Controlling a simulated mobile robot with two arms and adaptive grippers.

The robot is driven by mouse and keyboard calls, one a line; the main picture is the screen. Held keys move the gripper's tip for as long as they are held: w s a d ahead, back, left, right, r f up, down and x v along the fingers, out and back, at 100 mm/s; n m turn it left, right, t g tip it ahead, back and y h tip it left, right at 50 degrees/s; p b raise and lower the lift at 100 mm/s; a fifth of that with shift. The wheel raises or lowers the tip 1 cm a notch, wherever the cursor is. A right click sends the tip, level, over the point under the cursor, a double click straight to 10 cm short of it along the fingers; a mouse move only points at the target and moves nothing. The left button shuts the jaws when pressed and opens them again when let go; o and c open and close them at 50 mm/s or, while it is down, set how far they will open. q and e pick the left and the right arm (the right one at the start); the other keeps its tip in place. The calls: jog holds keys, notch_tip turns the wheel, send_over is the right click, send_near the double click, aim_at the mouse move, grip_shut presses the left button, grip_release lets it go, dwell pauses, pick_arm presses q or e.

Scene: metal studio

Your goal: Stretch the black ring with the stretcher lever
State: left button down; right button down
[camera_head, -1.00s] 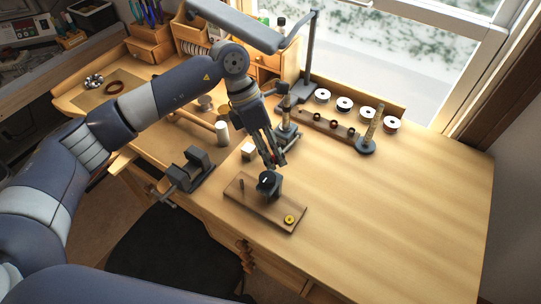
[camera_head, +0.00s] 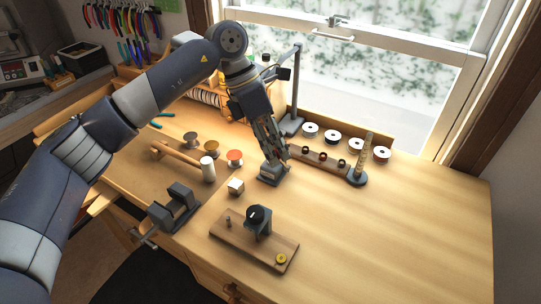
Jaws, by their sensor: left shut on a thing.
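My left gripper (camera_head: 284,157) comes down from the upper left over a dark grey base (camera_head: 269,179), which seems to be the stretcher's. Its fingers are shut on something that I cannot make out. The gripper hides most of the stretcher, so its lever cannot be told apart. Several small dark rings (camera_head: 323,157) sit in a wooden rack (camera_head: 332,168) to the right. I cannot tell which one is the black ring. My right gripper is not in view.
A wooden board (camera_head: 232,239) carries a dark stand (camera_head: 259,219) and a yellow piece (camera_head: 281,258). A vise (camera_head: 175,206), a white cube (camera_head: 236,187) and a tapered post (camera_head: 366,155) stand around the gripper. The table's right side is clear.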

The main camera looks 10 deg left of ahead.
pick_arm(q)
jog(key=shift+w+a+f, duration=0.2)
jog(key=shift+w+f, duration=0.05)
jog(key=shift+f, duration=0.2)
jog(key=c, duration=1.6)
grip_release()
jog(key=o, duration=0.5)
jog(key=shift+w+f, duration=0.2)
jog(key=shift+w, duration=0.15)
jog(key=shift+w+a, duration=0.1)
jog(key=shift+a, duration=0.05)
jog(key=shift+r, duration=0.2)
jog(key=shift+r, duration=0.3)
jog(key=s+v, duration=0.1)
jog(key=v, duration=0.6)
jog(key=shift+w+r, duration=0.2)
jog(key=shift+w, duration=0.1)
